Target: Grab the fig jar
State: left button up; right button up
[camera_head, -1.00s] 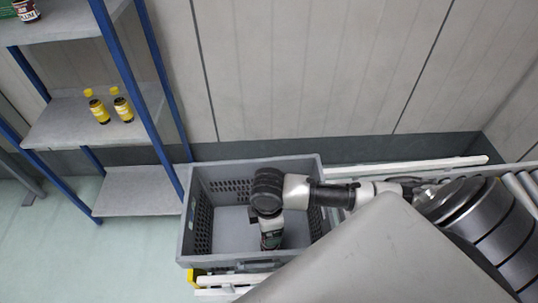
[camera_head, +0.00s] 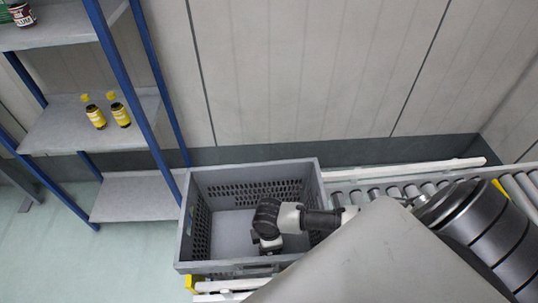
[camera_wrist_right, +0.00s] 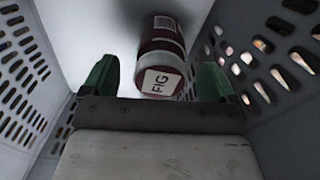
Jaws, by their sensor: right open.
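The fig jar (camera_wrist_right: 162,55) is a dark red jar with a white "FIG" label on its end and a barcode on its side. It is inside the grey tote (camera_head: 187,225). In the right wrist view its labelled end faces me, between and a little beyond my right gripper's green fingers (camera_wrist_right: 157,80). The fingers are open, with a gap on both sides of the jar. I cannot tell whether it stands or lies. In the head view my right arm reaches down into the tote, and its wrist and the tote's front wall hide the fingers and the jar. My left gripper is not in view.
The tote's perforated walls (camera_wrist_right: 268,50) rise close on both sides of the gripper. A roller conveyor (camera_head: 395,190) runs to the right. A blue-framed shelf (camera_head: 62,130) at left holds two yellow-labelled bottles (camera_head: 107,115) and a dark jar (camera_head: 22,14).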

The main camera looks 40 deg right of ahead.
jog(key=shift+f, duration=0.4)
jog(key=shift+c, duration=0.3)
jog(key=c, duration=1.1)
